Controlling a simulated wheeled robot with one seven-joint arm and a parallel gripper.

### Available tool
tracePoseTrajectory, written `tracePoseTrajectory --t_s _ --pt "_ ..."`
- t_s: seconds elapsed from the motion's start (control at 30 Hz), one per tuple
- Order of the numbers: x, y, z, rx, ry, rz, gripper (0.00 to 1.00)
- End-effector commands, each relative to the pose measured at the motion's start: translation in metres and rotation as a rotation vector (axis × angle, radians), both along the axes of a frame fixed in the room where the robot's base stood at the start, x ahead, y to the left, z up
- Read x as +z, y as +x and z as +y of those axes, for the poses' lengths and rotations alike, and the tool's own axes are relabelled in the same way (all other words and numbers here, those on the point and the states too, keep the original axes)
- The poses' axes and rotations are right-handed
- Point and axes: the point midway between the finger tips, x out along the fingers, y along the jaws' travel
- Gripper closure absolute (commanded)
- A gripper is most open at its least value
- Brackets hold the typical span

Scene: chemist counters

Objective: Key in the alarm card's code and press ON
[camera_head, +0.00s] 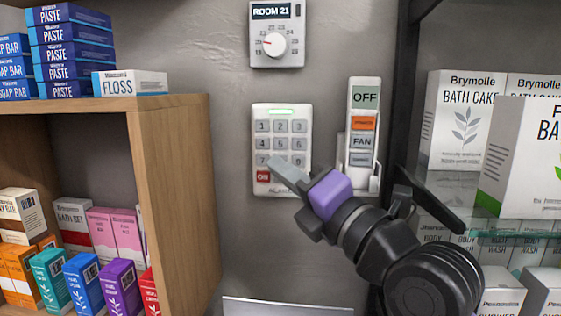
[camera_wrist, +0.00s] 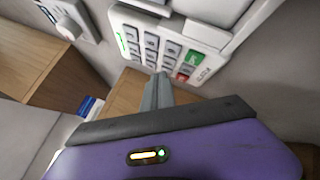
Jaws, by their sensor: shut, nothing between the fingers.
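The white alarm keypad (camera_head: 306,115) is on the grey wall, with grey number keys and a lit green strip along its top. Its red ON key (camera_head: 263,176) is at the lower left. My gripper (camera_head: 274,163) is shut and empty, its tips in front of the lower keys, hiding the 8 and part of the bottom row. In the wrist view, the fingertips (camera_wrist: 162,76) are beside the keypad (camera_wrist: 128,18) and close to its red key (camera_wrist: 182,76). I cannot tell whether they touch it. No card with a readable code shows.
A white remote (camera_head: 364,84) reading OFF sits in a wall holder right of the keypad. A thermostat (camera_head: 277,55) labelled ROOM 21 is above. A wooden shelf (camera_head: 172,102) with boxes stands left; a glass shelf (camera_head: 520,228) with bath cake boxes (camera_head: 462,120) stands right. A white edge (camera_head: 290,306) shows at the bottom.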

Motion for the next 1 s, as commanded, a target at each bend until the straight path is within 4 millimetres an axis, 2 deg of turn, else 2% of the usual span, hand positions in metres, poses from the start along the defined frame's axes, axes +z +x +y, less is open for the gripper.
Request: tracePoseTrajectory --t_s 0.67,1.0 --pt "-0.0002 0.0002 0.0000 0.000 0.000 0.000 1.00" --pt "-0.0011 0.0079 -0.0005 0.000 -0.001 -0.001 1.00"
